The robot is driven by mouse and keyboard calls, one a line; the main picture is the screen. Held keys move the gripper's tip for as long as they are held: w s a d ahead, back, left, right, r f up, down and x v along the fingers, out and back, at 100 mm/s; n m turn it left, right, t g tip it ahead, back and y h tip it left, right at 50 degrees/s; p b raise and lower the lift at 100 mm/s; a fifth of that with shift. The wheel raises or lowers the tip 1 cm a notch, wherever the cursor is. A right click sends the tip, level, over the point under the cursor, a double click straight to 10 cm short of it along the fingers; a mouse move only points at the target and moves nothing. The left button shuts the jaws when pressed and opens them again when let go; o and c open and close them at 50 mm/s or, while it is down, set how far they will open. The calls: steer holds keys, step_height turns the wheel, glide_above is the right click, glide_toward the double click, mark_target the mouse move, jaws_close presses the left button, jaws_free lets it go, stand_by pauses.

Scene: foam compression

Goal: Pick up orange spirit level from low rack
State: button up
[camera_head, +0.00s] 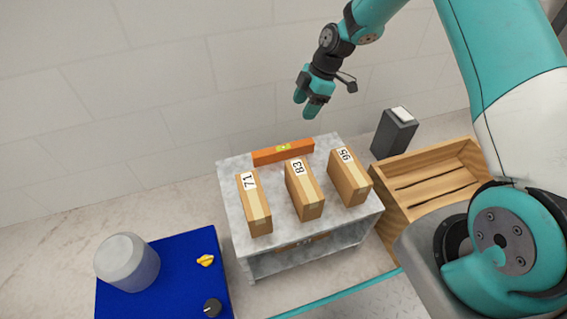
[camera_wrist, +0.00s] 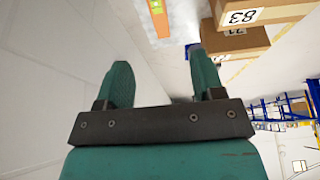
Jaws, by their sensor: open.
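The orange spirit level (camera_head: 265,156) lies along the back edge of the grey low rack (camera_head: 235,192), behind the boxes. Its green vial shows near its middle. The level also shows in part at the top of the wrist view (camera_wrist: 161,22), beyond my fingers. My gripper (camera_head: 306,108) is above and behind the rack, up and to the right of the level in the head view, and touches nothing. In the wrist view my gripper (camera_wrist: 160,82) has its two teal fingers spread apart with nothing between them.
Cardboard boxes marked 71 (camera_head: 257,212), 83 (camera_head: 306,192) and 95 (camera_head: 350,180) stand on the rack in front of the level. A wooden crate (camera_head: 425,160) and dark grey bin (camera_head: 394,134) are at right. A blue table (camera_head: 180,285) holds a translucent jar (camera_head: 127,262). A wall rises behind.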

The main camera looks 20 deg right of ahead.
mark_target(284, 147)
steer(key=b+x, duration=0.4)
steer(key=x, duration=0.8)
steer(key=shift+d+f+b, duration=0.1)
steer(key=shift+f+b, duration=0.2)
steer(key=shift+f, duration=0.05)
steer(key=b+x, duration=0.2)
steer(key=x, duration=0.1)
steer(key=b+x, duration=0.1)
steer(key=x, duration=0.1)
steer(key=shift+w+d+f, duration=0.15)
steer(key=shift+w+d, duration=0.1)
steer(key=shift+w, duration=0.05)
steer(key=c, duration=1.1)
